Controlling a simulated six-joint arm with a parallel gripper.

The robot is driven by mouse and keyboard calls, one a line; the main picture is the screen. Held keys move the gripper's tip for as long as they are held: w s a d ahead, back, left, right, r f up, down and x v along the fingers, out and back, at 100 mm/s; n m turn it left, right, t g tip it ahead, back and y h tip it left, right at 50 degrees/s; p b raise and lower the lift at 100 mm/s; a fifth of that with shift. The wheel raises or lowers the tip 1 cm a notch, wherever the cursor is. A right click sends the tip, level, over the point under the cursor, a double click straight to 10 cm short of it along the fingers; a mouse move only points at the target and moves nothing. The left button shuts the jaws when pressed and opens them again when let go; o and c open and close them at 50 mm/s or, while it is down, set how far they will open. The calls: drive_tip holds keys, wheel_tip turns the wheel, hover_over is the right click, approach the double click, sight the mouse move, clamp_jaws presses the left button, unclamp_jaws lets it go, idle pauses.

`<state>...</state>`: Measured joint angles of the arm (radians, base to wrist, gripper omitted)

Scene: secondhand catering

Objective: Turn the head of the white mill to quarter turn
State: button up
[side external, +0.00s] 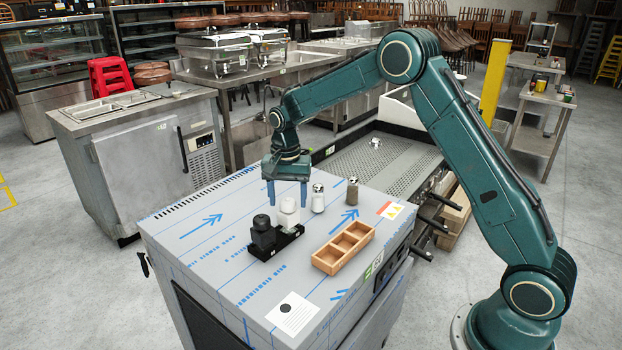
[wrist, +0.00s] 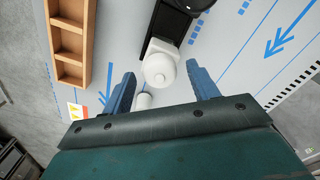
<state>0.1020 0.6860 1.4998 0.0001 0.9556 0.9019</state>
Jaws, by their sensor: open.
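The white mill (side external: 289,212) stands upright at the back end of a black stand (side external: 291,239) on the worktop. Its round white head shows from above in the wrist view (wrist: 159,70), with a small mark on it. A black mill (side external: 263,231) stands at the stand's other end. My gripper (side external: 287,204) is open, pointing down, with its blue fingers on either side of the white head in both pictures. A gap shows on each side of the head in the wrist view. I cannot tell exactly how high the fingertips are relative to the head.
A shaker with clear glass (side external: 318,199) and a dark-filled shaker (side external: 353,191) stand right of the white mill, close to my gripper. A wooden compartment tray (side external: 328,266) lies toward the front right. The worktop's left and front are mostly clear.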

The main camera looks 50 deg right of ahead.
sight(288, 200)
drive_tip(key=shift+r, duration=0.1)
wheel_tip(288, 200, up, 14)
idle(0.6)
drive_tip(key=shift+f, duration=0.2)
drive_tip(key=n, duration=1.3)
drive_tip(key=shift+f, duration=0.2)
drive_tip(key=shift+f, duration=0.15)
wheel_tip(288, 200, down, 14)
drive_tip(key=shift+r, duration=0.25)
idle(0.5)
drive_tip(key=c, duration=1)
